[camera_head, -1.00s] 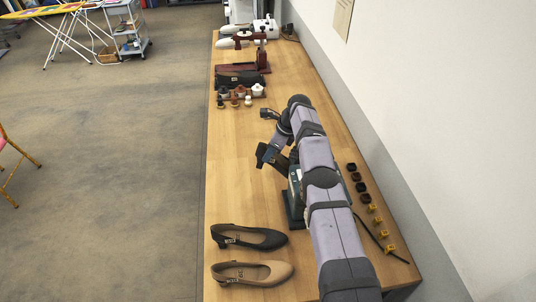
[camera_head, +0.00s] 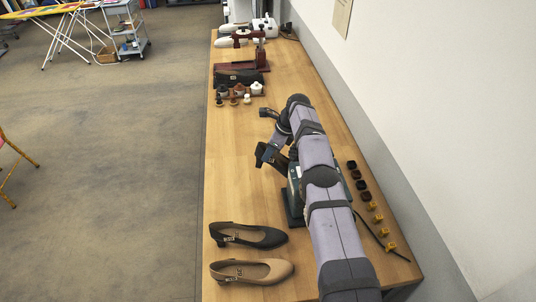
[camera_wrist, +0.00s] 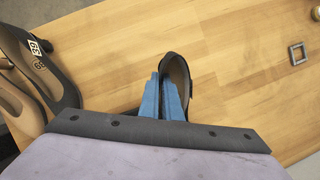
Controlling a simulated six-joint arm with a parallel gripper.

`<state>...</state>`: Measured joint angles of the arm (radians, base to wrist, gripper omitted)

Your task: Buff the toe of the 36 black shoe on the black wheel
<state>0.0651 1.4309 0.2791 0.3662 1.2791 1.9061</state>
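My gripper (camera_wrist: 162,98) has its blue fingers close together on the side wall of a black shoe (camera_wrist: 178,72), one finger inside the opening. In the head view the held shoe (camera_head: 272,157) is dark, beside the buffing machine (camera_head: 293,200). The machine is mostly hidden behind my arm; I cannot see its wheels or tell whether the shoe touches one. Another black shoe (camera_head: 255,236) stands on the bench with a tan shoe (camera_head: 252,271) in front of it. Both also show at the left of the wrist view. The held shoe's size tag is not readable.
The wooden bench (camera_head: 235,150) is clear left of my arm. Several dark square pieces (camera_head: 362,185) and yellow pieces (camera_head: 378,219) line the right side near a cable. Small jars (camera_head: 240,90), a dark case and a red-brown stand lie farther back. The wall is at the right.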

